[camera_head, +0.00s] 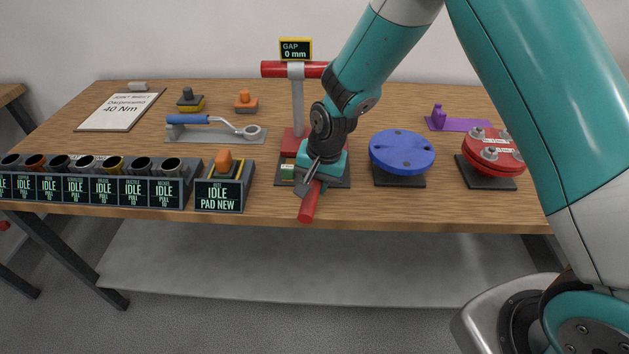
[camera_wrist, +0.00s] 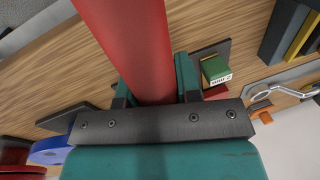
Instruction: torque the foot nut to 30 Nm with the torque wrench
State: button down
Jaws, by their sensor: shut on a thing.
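The torque wrench (camera_head: 207,121), with a blue handle and a ring head, lies on a grey mat (camera_head: 190,136) at the back left. Its metal end also shows at the right edge of the wrist view (camera_wrist: 285,91). My gripper (camera_head: 313,181) is shut on a red bar (camera_head: 308,206), well to the right of the wrench. In the wrist view the red bar (camera_wrist: 130,40) runs between both fingers. The bar slants out over the table's front edge. I cannot make out which part is the foot nut.
A red stand (camera_head: 297,103) with a "GAP 0 mm" display (camera_head: 295,49) rises behind my gripper. A green block (camera_head: 287,172) sits close left. A blue disc (camera_head: 402,150) and a bolted red flange (camera_head: 493,154) stand right. A row of cups (camera_head: 85,188) stands left.

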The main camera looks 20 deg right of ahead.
jog(key=shift+w+a, duration=0.1)
jog(key=shift+a, duration=0.1)
jog(key=shift+w+a+m, duration=0.2)
jog(key=shift+a+m, duration=0.05)
jog(key=shift+m, duration=0.05)
jog(key=shift+s+d, duration=0.1)
jog(key=shift+d, duration=0.15)
jog(key=shift+s+d, duration=0.2)
jog(key=shift+d, duration=0.05)
jog(key=shift+s+d+n, duration=0.1)
jog(key=shift+d+n, duration=0.1)
jog(key=shift+n, duration=0.2)
jog(key=shift+r, duration=0.1)
dwell(0.6)
